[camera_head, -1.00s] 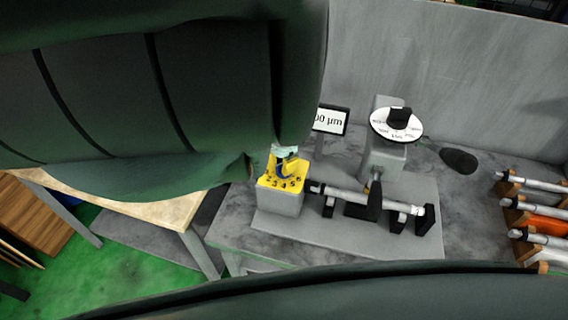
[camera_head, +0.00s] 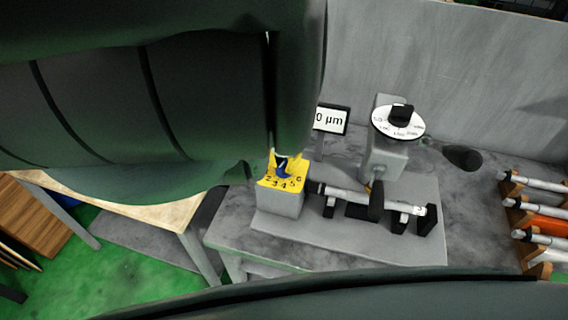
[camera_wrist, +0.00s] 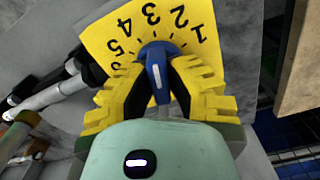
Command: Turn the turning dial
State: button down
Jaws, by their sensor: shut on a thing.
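The turning dial is a blue knob (camera_wrist: 156,74) on a yellow numbered plate (camera_wrist: 98,38). In the wrist view my gripper (camera_wrist: 155,78) has its yellow fingers on both sides of the knob, shut on it. The knob's far end points roughly at the 3. In the head view the yellow plate (camera_head: 270,183) tops a grey box at the left end of the grinder, and the blue knob (camera_head: 282,168) shows partly. My arm hides most of the gripper there.
Right of the box lies a horizontal shaft (camera_head: 345,194) with black supports. Behind stand a small display (camera_head: 331,119) reading "0 µm", cut off by my arm, and a white scale disc (camera_head: 385,123) with a black knob. Racked shafts (camera_head: 540,209) are at the far right.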

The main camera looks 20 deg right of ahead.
aim_at(284, 162)
dwell(0.3)
jog(key=c, duration=0.9)
grip_release()
jog(key=shift+c, duration=0.2)
jog(key=shift+r, duration=3.75)
